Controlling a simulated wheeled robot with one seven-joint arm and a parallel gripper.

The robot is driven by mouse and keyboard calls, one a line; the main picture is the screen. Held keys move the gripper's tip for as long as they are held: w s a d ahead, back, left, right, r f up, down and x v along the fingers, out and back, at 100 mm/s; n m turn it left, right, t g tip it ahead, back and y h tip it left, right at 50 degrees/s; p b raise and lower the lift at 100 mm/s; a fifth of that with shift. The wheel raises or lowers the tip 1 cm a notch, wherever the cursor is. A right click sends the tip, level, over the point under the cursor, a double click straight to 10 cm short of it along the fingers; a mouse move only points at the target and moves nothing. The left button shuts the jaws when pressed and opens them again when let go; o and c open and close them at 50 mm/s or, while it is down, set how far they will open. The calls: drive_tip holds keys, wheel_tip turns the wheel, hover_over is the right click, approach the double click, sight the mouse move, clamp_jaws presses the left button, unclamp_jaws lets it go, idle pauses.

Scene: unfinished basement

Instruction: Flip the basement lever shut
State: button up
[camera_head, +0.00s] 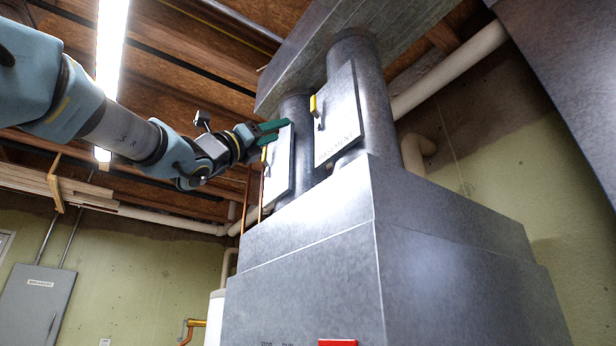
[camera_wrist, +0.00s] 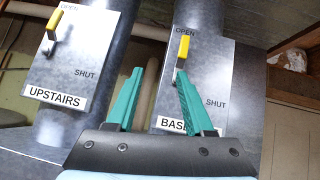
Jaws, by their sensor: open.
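The basement lever has a yellow handle (camera_head: 313,105) and sits on a pale plate (camera_head: 342,118) marked BASEMENT on the nearer round duct. In the wrist view its yellow handle (camera_wrist: 183,48) points up at OPEN; SHUT is printed lower right on its plate (camera_wrist: 215,75). My gripper (camera_head: 280,130) has green fingers and is open and empty, left of the lever in the head view. In the wrist view my gripper (camera_wrist: 160,72) has its right fingertip just below the yellow handle, overlapping the lever's lower part; I cannot tell whether they touch.
A second plate marked UPSTAIRS (camera_wrist: 88,65) is on the farther duct, its yellow lever (camera_wrist: 55,23) also at OPEN. The large metal furnace box (camera_head: 310,265) stands below the ducts. A grey electrical panel (camera_head: 35,305) is on the far wall. Open air lies left of the ducts.

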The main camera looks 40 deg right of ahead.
sight(312, 101)
drive_tip(key=s+d+r+m+g+p, duration=0.1)
drive_tip(key=d+r+p, duration=0.1)
drive_tip(key=r, duration=0.1)
drive_tip(key=s+d+r+m+g+p, duration=0.1)
drive_tip(key=d+r+p, duration=0.1)
drive_tip(key=r+p, duration=0.1)
drive_tip(key=s+d+r+m+g+p, duration=0.1)
drive_tip(key=d+r+p, duration=0.1)
drive_tip(key=r, duration=0.2)
drive_tip(key=shift+s+d+m, duration=0.25)
drive_tip(key=shift+d+m, duration=0.05)
drive_tip(key=shift+m, duration=0.1)
clamp_jaws()
idle(1.1)
